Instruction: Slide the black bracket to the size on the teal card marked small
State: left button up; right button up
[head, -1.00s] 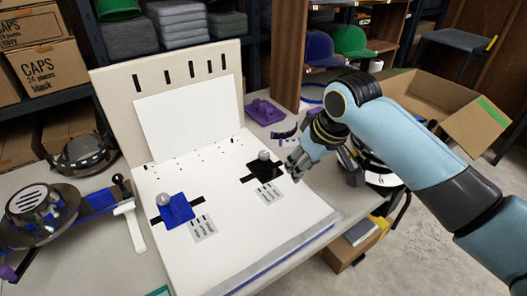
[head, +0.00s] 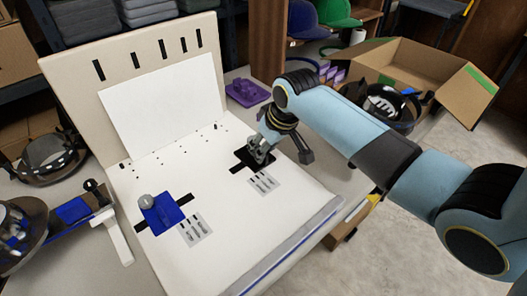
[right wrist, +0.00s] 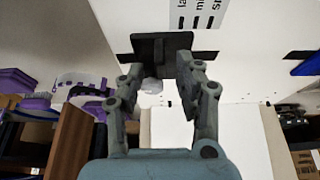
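The black bracket (head: 240,158) sits on a dark slot in the white board (head: 226,225), partly hidden by my right gripper (head: 260,158). In the right wrist view the bracket (right wrist: 160,43) lies just beyond the fingertips (right wrist: 163,72). Its grey round knob (right wrist: 152,85) shows between my two fingers, which stand apart, with a gap on the right. A grey size label (head: 263,183) with black marks lies beside the bracket; part of it shows in the right wrist view (right wrist: 196,15). No teal card is in view now. My left gripper is out of view.
A blue bracket (head: 161,214) with a grey knob sits on another slot, with its own grey label (head: 195,229). A slotted upright panel (head: 72,93) stands behind. A purple piece (head: 247,92) and an open cardboard box (head: 440,72) lie to the back and right.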

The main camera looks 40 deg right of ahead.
jog(key=shift+w+f, duration=0.25)
jog(key=shift+f, duration=0.35)
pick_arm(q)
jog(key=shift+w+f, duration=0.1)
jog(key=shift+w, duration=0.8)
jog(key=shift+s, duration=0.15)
pick_arm(e)
jog(key=shift+c, duration=1.1)
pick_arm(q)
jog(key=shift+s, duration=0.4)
pick_arm(e)
grip_shut()
